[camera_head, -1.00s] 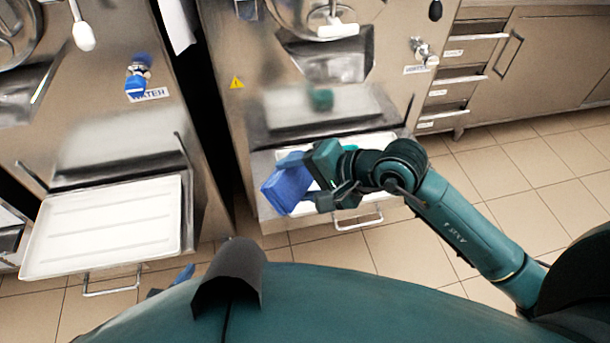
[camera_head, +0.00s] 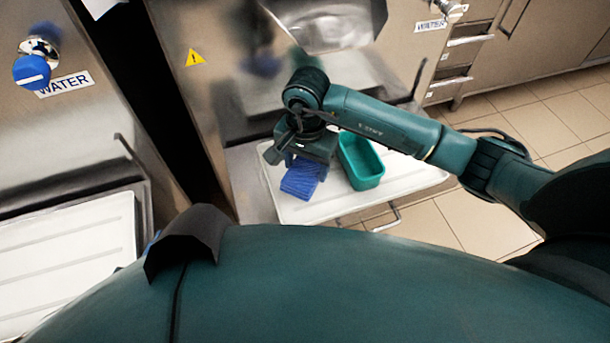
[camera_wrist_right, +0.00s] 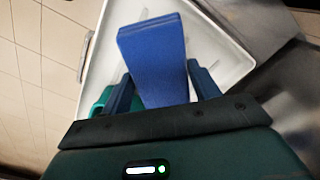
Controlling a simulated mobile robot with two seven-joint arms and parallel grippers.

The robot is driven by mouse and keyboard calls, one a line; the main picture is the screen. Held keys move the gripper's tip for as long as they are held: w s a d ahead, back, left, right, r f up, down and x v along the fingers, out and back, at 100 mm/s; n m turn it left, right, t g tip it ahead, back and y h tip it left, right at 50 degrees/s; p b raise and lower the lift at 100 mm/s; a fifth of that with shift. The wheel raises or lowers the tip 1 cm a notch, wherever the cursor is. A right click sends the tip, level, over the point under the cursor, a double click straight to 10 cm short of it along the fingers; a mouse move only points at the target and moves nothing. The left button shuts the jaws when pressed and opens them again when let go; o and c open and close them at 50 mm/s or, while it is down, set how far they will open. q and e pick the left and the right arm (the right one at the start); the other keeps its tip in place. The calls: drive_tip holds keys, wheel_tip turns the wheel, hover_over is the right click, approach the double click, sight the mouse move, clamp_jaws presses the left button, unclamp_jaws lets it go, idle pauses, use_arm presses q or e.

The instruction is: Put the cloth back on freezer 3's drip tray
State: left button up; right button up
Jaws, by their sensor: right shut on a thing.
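The blue folded cloth (camera_head: 302,181) is over the left part of the white drip tray (camera_head: 408,177) in the head view. My right gripper (camera_head: 307,163) points down over the tray and is shut on the cloth. In the right wrist view the cloth (camera_wrist_right: 153,60) sits between the two fingers of the gripper (camera_wrist_right: 160,78), with the white tray (camera_wrist_right: 222,52) behind it. Whether the cloth touches the tray is not clear. The gripper partly covers the cloth in the head view. My left gripper is not in view.
A teal open container (camera_head: 361,163) stands on the tray just right of the cloth; its edge also shows in the right wrist view (camera_wrist_right: 101,103). The freezer front (camera_head: 235,100) rises behind the tray. Another white tray (camera_head: 70,255) is at the left. The tray's right part is clear.

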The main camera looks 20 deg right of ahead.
drive_tip(key=shift+w+f+b, duration=0.1)
drive_tip(key=shift+f+b, duration=0.25)
drive_tip(key=shift+f, duration=1.8)
drive_tip(key=o, duration=0.9)
